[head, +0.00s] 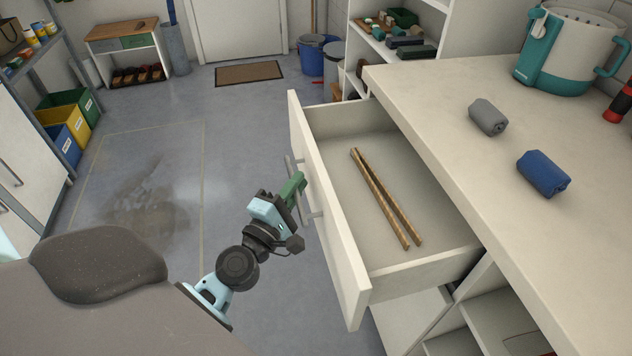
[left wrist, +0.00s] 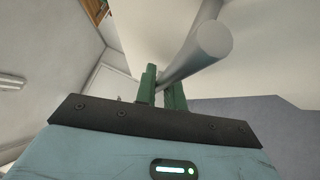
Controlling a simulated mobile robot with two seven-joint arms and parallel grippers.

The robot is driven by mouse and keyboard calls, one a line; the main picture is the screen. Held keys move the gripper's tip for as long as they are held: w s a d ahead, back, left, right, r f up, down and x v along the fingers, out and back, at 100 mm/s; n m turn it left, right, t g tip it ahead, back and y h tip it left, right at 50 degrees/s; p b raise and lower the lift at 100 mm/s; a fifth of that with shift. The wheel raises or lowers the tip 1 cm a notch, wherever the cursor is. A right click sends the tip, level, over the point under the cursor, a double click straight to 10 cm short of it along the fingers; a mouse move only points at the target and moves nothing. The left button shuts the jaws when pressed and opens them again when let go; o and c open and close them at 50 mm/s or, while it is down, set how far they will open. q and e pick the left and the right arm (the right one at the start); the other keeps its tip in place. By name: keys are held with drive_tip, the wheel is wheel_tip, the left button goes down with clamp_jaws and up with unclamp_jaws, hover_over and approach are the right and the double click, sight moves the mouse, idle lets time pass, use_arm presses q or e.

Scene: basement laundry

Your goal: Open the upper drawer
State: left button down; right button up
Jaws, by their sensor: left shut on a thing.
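The upper drawer (head: 330,215) is pulled well out from under the worktop, its front facing the open floor at left. A pair of wooden tongs (head: 385,198) lies inside on the drawer floor. My left gripper (head: 296,188) is at the grey bar handle (head: 313,215) on the drawer front, with its green fingers shut on the bar. In the left wrist view the handle (left wrist: 205,48) passes between the two green fingers (left wrist: 162,88). My right gripper is not in view.
Open shelves (head: 510,310) lie below the worktop. The floor (head: 230,110) left of the drawer is clear.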

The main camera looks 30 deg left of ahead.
use_arm(q)
drive_tip(key=s+a+b, duration=0.1)
drive_tip(key=s+a, duration=0.4)
drive_tip(key=shift+s+b, duration=0.35)
drive_tip(key=shift+s, duration=0.05)
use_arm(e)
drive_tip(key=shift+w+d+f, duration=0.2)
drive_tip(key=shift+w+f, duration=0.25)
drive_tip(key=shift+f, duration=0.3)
use_arm(q)
drive_tip(key=c, duration=1.8)
unclamp_jaws()
drive_tip(key=shift+o, duration=0.2)
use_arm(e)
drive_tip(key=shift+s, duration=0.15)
